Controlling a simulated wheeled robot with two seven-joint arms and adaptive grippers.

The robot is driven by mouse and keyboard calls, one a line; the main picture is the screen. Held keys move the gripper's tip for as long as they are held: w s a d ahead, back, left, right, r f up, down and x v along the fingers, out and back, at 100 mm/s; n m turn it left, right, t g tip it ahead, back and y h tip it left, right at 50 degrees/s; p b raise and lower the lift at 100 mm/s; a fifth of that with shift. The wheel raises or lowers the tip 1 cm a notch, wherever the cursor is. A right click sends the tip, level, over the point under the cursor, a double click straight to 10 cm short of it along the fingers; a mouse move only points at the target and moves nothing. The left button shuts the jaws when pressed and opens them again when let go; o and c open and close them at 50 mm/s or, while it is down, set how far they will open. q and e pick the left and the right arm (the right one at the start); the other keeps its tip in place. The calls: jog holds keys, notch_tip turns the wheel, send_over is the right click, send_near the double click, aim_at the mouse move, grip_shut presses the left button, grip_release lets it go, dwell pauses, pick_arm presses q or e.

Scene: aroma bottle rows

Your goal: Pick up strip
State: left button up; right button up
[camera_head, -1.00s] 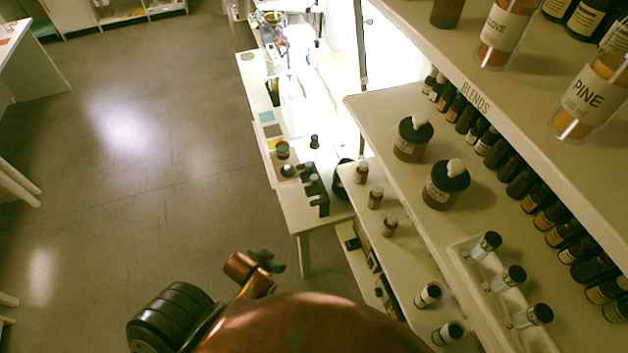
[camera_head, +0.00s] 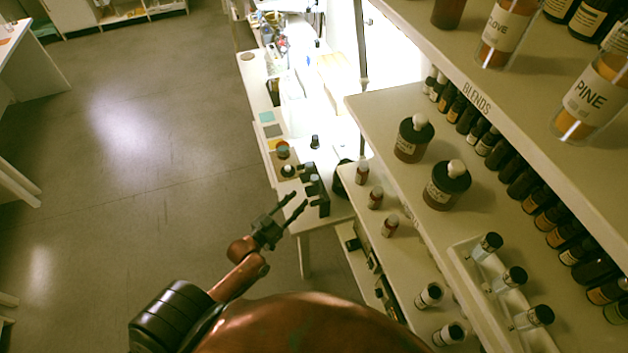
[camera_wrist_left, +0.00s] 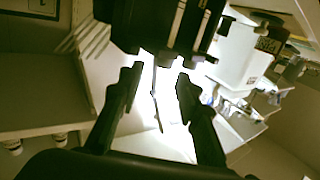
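My left gripper (camera_head: 299,200) is open, with its fingers reaching toward a black stepped holder (camera_head: 318,190) at the front edge of the white table. In the left wrist view, the open fingers (camera_wrist_left: 160,75) point at a dark block with pale upright lines (camera_wrist_left: 180,25), which appears to be that holder. A thin strip-like shape (camera_wrist_left: 156,100) shows in the gap between the fingers, against the bright background. I cannot tell whether it is the strip or how far away it is. No finger visibly touches it. My right gripper is not in view.
The white table (camera_head: 335,211) also carries small dark bottles and jars (camera_head: 283,150). Shelves with many bottles, including two round dark bottles (camera_head: 446,187) and a white tray (camera_head: 462,252), stand close on the right. Open floor (camera_head: 130,190) lies to the left.

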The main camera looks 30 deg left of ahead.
aim_at(312, 181)
pick_arm(q)
jog(key=shift+t, duration=0.3)
jog(key=w, duration=0.6)
jog(key=shift+w+a+r, duration=0.1)
jog(key=shift+a+r, duration=0.05)
jog(key=shift+r, duration=0.2)
jog(key=shift+w+d+f, duration=0.1)
jog(key=shift+w, duration=0.9)
jog(key=shift+w+d+f, duration=0.1)
jog(key=shift+w+d, duration=0.05)
jog(key=shift+w, duration=0.85)
jog(key=shift+w+d+f, duration=0.1)
jog(key=shift+w, duration=0.9)
jog(key=c, duration=0.7)
jog(key=shift+r, duration=0.1)
